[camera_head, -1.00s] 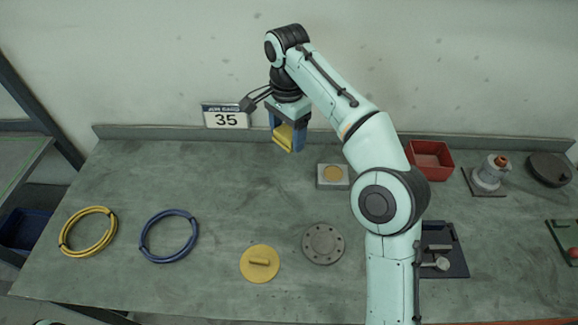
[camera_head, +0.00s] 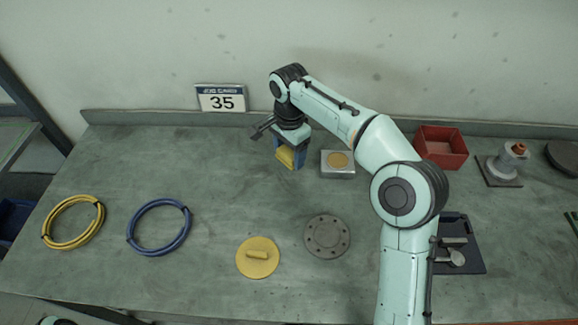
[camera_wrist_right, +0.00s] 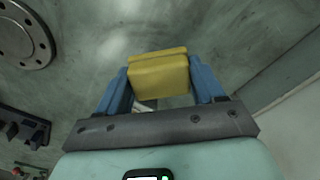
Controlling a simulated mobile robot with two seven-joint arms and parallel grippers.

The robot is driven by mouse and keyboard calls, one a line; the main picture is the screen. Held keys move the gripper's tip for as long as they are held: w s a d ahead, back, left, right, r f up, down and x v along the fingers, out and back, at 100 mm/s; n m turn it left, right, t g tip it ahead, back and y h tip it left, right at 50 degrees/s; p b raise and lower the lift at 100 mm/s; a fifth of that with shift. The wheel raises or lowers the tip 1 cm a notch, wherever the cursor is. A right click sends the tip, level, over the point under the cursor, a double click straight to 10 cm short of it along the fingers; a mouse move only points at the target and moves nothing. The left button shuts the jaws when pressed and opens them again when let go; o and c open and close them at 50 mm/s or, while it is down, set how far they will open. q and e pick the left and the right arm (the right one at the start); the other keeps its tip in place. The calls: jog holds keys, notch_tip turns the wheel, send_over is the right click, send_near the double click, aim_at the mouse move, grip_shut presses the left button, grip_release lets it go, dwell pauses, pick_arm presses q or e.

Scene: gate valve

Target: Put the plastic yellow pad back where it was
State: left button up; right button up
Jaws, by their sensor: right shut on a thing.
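My right gripper (camera_head: 289,160) has blue fingers and is shut on a yellow pad (camera_head: 285,156). In the right wrist view the pad (camera_wrist_right: 159,75) is a thick yellow block between the two blue fingers. The gripper points down over the back middle of the bench, just left of a small silver block (camera_head: 337,171) with a tan round top. I cannot tell whether the pad touches the bench. A flat yellow disc with a handle (camera_head: 258,259) lies nearer the front. My left gripper is out of view.
A grey bolt-holed flange (camera_head: 327,237) lies right of the disc. Blue (camera_head: 160,248) and yellow (camera_head: 73,243) hose loops lie left. A red bin (camera_head: 440,147), a valve part (camera_head: 506,163) and a dark tray (camera_head: 466,263) are right. A "35" sign (camera_head: 220,98) stands behind.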

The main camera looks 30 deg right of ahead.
aim_at(289, 171)
jog(key=shift+f+b, duration=0.45)
jog(key=shift+f, duration=1.9)
jog(key=shift+f, duration=0.15)
jog(key=o, duration=1)
notch_tip(289, 171, up, 12)
jog(key=p, duration=0.3)
